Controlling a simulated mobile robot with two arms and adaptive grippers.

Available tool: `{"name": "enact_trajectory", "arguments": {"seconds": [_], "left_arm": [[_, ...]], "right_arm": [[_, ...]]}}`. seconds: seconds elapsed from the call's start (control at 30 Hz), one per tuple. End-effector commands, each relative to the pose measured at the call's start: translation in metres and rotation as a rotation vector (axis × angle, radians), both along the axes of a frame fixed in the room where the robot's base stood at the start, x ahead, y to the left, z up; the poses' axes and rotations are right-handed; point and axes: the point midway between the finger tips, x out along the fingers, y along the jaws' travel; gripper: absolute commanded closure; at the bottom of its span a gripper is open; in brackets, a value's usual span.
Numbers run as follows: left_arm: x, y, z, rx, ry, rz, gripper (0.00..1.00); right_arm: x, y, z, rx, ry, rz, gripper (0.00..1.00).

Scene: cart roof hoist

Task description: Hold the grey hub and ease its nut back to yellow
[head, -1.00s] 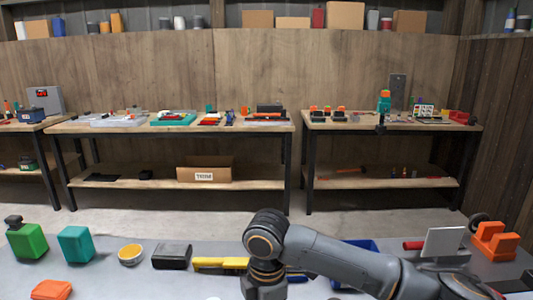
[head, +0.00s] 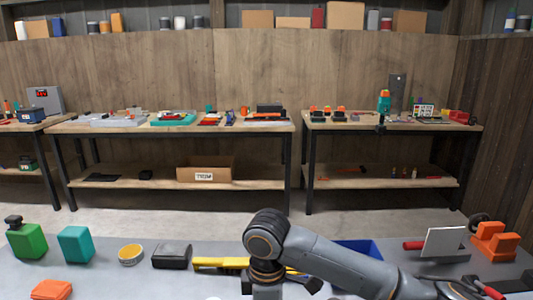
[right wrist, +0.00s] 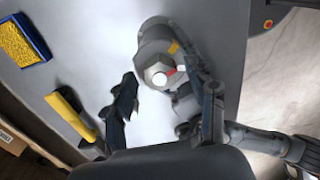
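In the right wrist view the grey hub (right wrist: 155,45) lies on the bench top, with a silver hex nut (right wrist: 154,76) on its face. A red mark (right wrist: 170,71) is beside the nut, and a yellow mark (right wrist: 173,47) is farther up. My right gripper (right wrist: 160,76) is open, one finger left of the nut and the other right of it. Contact with the nut cannot be told. My left arm comes in from the lower right of that view; its gripper (right wrist: 185,128) is mostly hidden behind my right finger. The hub cannot be made out in the head view.
A black case (head: 171,256), a round tin (head: 130,254), and teal (head: 76,244) and green (head: 27,239) containers stand left. An orange block (head: 494,241) and a white panel (head: 443,241) stand right.

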Motion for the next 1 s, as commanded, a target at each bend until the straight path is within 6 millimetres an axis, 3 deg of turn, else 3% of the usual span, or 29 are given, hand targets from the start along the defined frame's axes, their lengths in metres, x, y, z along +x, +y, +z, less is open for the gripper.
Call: {"name": "enact_trajectory", "arguments": {"seconds": [0.03, 0.2, 0.47, 0.7, 1.0], "left_arm": [[-0.0001, 0.0000, -0.0002, 0.000, 0.000, 0.000, 0.69], [-0.0001, 0.0000, -0.0002, 0.000, 0.000, 0.000, 0.69], [-0.0001, 0.0000, -0.0002, 0.000, 0.000, 0.000, 0.69], [-0.0002, 0.0000, -0.0002, 0.000, 0.000, -0.001, 0.69], [-0.0003, -0.0001, -0.0002, 0.000, 0.000, -0.001, 0.69]], "right_arm": [[0.0000, 0.0001, 0.0001, 0.000, 0.000, 0.001, 0.58], [0.0000, 0.0001, 0.0001, 0.000, 0.000, 0.002, 0.90], [0.0001, 0.0001, 0.0001, 0.000, -0.001, 0.010, 0.90], [0.0002, 0.0001, 0.0001, 0.000, -0.001, 0.195, 0.90], [0.0003, 0.0001, 0.0001, 0.000, -0.001, 0.228, 0.90]]}}
